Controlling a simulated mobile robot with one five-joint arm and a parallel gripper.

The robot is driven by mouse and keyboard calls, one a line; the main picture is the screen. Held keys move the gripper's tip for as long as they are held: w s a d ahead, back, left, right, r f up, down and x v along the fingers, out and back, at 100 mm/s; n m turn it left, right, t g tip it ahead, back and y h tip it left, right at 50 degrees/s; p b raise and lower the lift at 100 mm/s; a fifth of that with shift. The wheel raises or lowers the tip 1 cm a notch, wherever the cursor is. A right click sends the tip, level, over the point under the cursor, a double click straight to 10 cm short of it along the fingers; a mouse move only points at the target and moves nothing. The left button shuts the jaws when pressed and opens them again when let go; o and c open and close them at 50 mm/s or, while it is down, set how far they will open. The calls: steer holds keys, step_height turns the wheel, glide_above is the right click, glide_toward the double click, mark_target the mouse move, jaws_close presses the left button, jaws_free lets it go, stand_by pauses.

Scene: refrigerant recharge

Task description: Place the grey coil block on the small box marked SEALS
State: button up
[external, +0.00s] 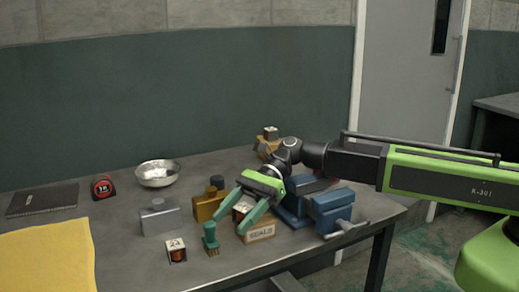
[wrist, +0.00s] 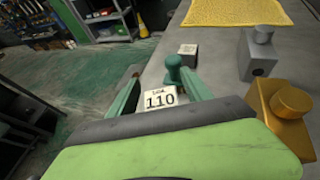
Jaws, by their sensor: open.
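A small coil block with a white top marked 110 (wrist: 160,98) sits between the two teal fingers of my gripper (wrist: 160,74). In the external view this coil block (external: 242,208) shows a reddish-brown winding and appears to rest on the small box marked SEALS (external: 261,233). My gripper (external: 229,224) is open and points down to the left, a finger on either side of the block; contact cannot be told. In the wrist view the SEALS box is not clearly seen. Another coil block, marked 24 (external: 176,250), stands on the table at the front left and in the wrist view (wrist: 187,50).
A blue vise (external: 328,208) is right of the box. A metal bowl (external: 157,174) and yellow cloth (external: 45,260) lie farther left.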

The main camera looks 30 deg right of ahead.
steer(key=shift+r, duration=0.15)
steer(key=shift+w+d+r+p, duration=0.1)
steer(key=shift+d+r+p, duration=0.15)
steer(key=shift+p, duration=0.1)
steer(key=p+v, duration=0.4)
steer(key=v, duration=0.6)
steer(key=shift+w+d+r, duration=0.15)
steer(key=shift+w+d, duration=0.2)
steer(key=shift+d, duration=0.25)
